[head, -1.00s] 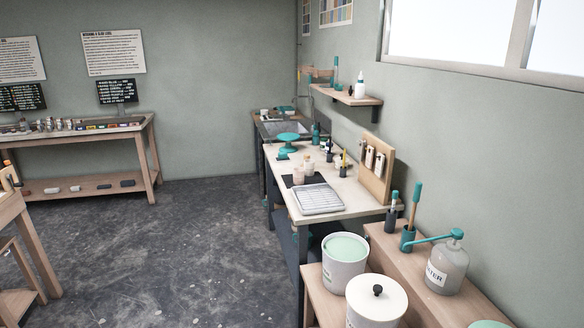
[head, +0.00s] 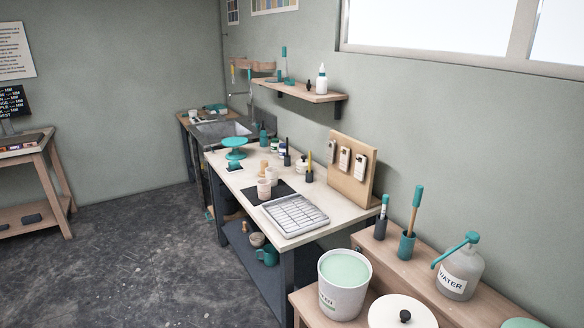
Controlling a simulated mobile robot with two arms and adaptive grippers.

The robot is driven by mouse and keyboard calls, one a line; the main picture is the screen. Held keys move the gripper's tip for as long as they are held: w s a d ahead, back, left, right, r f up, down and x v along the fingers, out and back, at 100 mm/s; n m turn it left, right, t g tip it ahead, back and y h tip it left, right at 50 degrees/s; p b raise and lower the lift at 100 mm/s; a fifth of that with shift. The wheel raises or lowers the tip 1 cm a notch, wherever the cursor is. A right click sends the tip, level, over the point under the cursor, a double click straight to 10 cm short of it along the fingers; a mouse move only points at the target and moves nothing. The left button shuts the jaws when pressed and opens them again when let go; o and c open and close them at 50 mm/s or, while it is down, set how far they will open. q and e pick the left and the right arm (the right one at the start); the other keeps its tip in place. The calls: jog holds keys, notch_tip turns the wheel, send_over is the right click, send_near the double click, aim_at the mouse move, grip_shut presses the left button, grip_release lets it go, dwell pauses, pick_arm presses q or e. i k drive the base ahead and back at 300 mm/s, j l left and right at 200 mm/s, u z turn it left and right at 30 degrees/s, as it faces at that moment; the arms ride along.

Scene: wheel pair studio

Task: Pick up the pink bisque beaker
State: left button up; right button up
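Two small pale cups stand upright close together on a dark mat (head: 282,190) on the white-topped workbench. The nearer cup (head: 264,190) looks faintly pinkish and may be the pink bisque beaker. The other cup (head: 271,175), just behind it, looks cream. They are too small to tell their colours surely. Neither of my grippers is in view.
A wire rack tray (head: 295,215) lies at the bench's near end. A teal banding wheel (head: 235,148) stands at its far left. A green-filled bucket (head: 340,300) and a water jug (head: 460,270) stand in front. The floor left of the bench is clear.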

aim_at(264, 190)
jog(key=i+j+z, duration=0.3)
jog(key=i+j, duration=0.2)
jog(key=j, duration=0.15)
jog(key=i+j+z, duration=0.15)
jog(key=j, duration=0.2)
jog(key=i+j+z, duration=0.3)
jog(key=i+j, duration=0.15)
jog(key=j, duration=0.35)
jog(key=i+j+z, duration=0.15)
jog(key=j, duration=0.25)
